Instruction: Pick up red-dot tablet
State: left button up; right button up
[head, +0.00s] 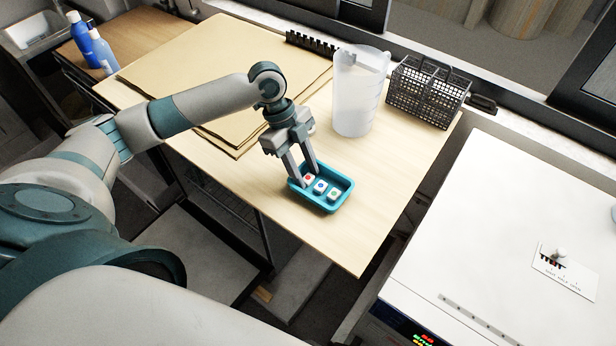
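The red-dot tablet (307,178) is a small white piece with a red mark, at the left end of a teal tray (333,209) on the wooden table. A blue-dot tablet (320,187) and a third, green-marked tablet (334,195) lie beside it in a row. My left gripper (309,178) reaches down into the tray, its fingers apart on either side of the red-dot tablet. I cannot tell whether the fingers touch it. My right gripper is not in view.
A clear measuring jug (357,95) and a dark wire basket (427,92) stand behind the tray. Brown boards (215,60) lie at the back left. A white oven (500,220) stands to the right. Bare table (365,240) lies right of the tray.

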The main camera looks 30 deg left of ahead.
pick_arm(q)
jog(key=c, duration=0.8)
jog(key=shift+w+r+b, duration=0.1)
jog(key=shift+r+b, duration=0.2)
jog(key=shift+r, duration=0.15)
notch_tip(320, 180, up, 3)
jog(key=shift+r+b, duration=0.1)
jog(key=shift+b, duration=0.8)
jog(key=w+d+r+b, duration=0.3)
jog(key=d+r, duration=0.4)
jog(key=d, duration=0.4)
jog(key=shift+w, duration=0.55)
